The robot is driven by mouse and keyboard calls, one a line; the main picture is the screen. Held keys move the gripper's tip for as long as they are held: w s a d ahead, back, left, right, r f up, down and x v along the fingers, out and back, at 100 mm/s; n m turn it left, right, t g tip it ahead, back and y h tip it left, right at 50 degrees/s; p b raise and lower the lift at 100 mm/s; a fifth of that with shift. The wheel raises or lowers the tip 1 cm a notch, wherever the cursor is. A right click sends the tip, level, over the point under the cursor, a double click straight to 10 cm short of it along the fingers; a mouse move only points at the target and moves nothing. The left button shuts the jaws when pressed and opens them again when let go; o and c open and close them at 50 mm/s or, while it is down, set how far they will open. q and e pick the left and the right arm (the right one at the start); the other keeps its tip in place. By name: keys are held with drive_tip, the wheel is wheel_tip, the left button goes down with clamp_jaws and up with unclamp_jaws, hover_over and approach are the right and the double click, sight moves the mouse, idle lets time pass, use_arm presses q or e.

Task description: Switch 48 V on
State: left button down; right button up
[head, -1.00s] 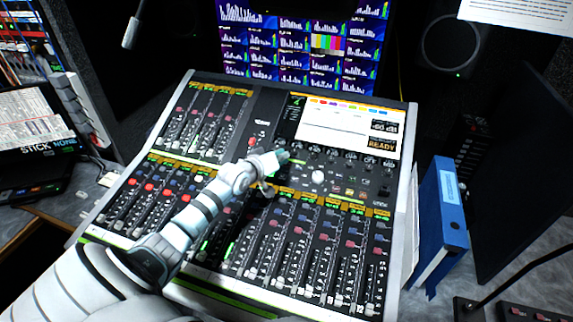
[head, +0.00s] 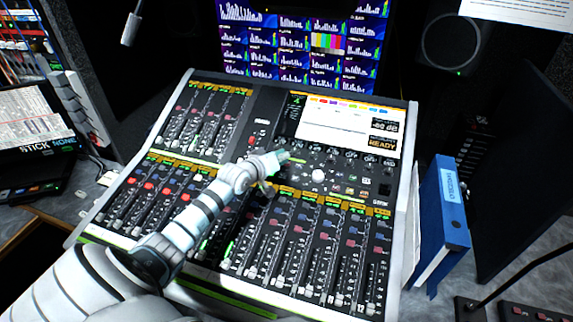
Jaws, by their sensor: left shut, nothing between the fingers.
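The mixing console (head: 411,190) fills the middle of the head view, with a small lit screen (head: 345,125) at its upper right. My left gripper (head: 284,155) reaches over the console from the lower left. It is shut and empty, its tips just below the screen's lower left corner, by the row of knobs (head: 331,156). I cannot tell whether the tips touch the panel. No 48 V label is readable; the gripper and wrist hide part of the panel. A small red control (head: 251,140) shows left of the gripper. My right gripper is out of view.
A blue binder (head: 446,207) stands close to the console's right side. A monitor wall (head: 300,45) is behind, with a speaker (head: 451,42) at the right. A microphone (head: 131,30) hangs at the upper left. Several faders (head: 310,250) lie beneath and beside my arm.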

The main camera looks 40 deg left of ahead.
use_arm(q)
drive_tip(key=shift+w+f+b, duration=0.15)
drive_tip(key=shift+f+b, duration=0.2)
drive_tip(key=shift+b, duration=0.05)
idle(0.7)
drive_tip(key=shift+s+r+p, duration=0.3)
drive_tip(key=shift+r+p, duration=0.5)
drive_tip(key=shift+p, duration=0.55)
drive_tip(key=r+p, duration=0.1)
drive_tip(key=p, duration=0.1)
drive_tip(key=s+r+p, duration=0.1)
drive_tip(key=r+p, duration=0.2)
drive_tip(key=p, duration=0.2)
drive_tip(key=shift+s+d+r, duration=0.3)
drive_tip(key=shift+s+d, duration=0.1)
